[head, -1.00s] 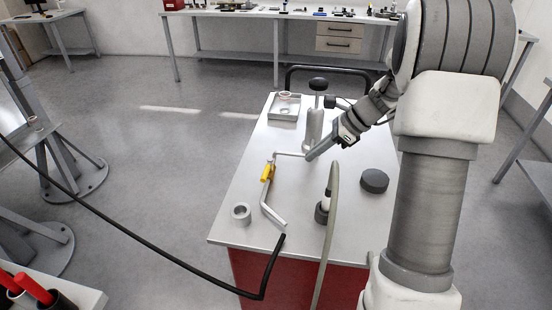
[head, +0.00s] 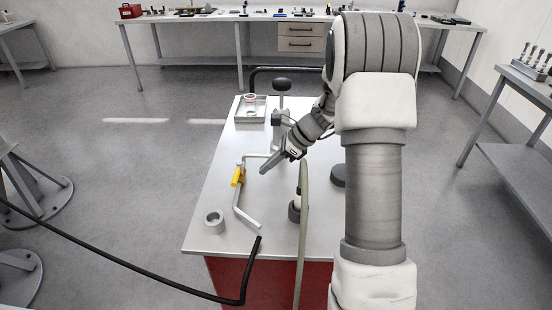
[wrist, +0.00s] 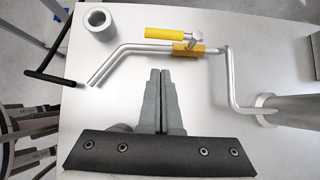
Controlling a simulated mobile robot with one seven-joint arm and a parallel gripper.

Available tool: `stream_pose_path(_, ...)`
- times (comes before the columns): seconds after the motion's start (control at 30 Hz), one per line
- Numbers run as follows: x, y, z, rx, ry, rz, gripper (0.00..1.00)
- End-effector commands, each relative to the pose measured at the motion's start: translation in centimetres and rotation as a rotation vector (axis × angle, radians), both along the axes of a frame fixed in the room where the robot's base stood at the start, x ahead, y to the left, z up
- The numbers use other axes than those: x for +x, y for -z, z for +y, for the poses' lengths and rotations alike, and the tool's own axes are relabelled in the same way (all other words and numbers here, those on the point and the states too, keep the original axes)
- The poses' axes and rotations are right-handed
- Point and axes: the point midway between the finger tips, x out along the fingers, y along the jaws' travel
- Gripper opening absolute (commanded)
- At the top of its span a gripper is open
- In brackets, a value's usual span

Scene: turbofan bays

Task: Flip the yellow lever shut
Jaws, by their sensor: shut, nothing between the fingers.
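The yellow lever (head: 238,176) sits on a bent grey pipe (head: 247,216) above the cart's white top. In the wrist view, the yellow lever (wrist: 165,34) lies roughly alongside the pipe (wrist: 128,49), next to a yellow valve body (wrist: 188,50) with a grey stem. My gripper (head: 265,170) is shut and empty, a little to the right of the lever in the head view. In the wrist view, my gripper's fingertips (wrist: 160,73) are together, just short of the pipe and apart from the lever.
A grey ring (head: 214,221) stands at the cart's front left. A post with a dark knob (head: 282,84) and a tray (head: 242,115) stand behind.

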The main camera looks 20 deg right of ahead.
Motion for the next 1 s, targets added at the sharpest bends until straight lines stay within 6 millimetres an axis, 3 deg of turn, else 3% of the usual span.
stream_pose_path(0.13, 0.8, 2.6, 1.9, 0.001, -0.003, 0.003, 0.00)
stream_pose_path(0.4, 2.3, 3.0, 4.9, -0.001, -0.002, -0.001, 0.00)
stream_pose_path(1.0, 2.4, 3.0, 5.3, 0.001, 0.006, -0.001, 0.00)
